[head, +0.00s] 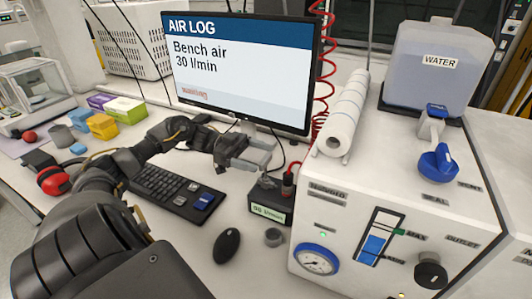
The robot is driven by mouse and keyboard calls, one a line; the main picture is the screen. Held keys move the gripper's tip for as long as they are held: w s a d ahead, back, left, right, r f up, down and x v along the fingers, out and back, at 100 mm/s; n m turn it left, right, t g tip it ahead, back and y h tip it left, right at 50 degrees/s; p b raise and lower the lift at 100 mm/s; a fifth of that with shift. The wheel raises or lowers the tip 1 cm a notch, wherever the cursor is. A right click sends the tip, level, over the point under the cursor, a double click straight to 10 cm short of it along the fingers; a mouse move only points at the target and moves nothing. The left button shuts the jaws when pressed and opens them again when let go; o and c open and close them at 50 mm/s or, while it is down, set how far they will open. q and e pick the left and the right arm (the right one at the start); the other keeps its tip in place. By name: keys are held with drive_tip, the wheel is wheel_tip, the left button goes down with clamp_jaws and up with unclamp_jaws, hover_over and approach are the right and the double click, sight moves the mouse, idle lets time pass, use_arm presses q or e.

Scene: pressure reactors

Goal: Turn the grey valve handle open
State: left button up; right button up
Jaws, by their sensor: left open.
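No lever that is clearly a grey valve handle shows. A red fitting stands on the box. My left gripper (263,154) is open and empty, in front of the monitor's lower edge and behind the black box, its pale grey fingers pointing right. My right gripper is not in view.
A white machine (345,225) with a gauge, black knob (430,270) and blue valve handle (438,162) stands at right, under a water tank (432,65). A monitor (240,65), keyboard (165,190) and mouse (227,245) are nearby. A coiled red hose hangs beside the monitor.

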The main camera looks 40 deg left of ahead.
sight(266, 158)
use_arm(q)
drive_tip(key=shift+p+x, duration=0.3)
drive_tip(key=shift+x, duration=1.25)
drive_tip(key=shift+s, duration=0.1)
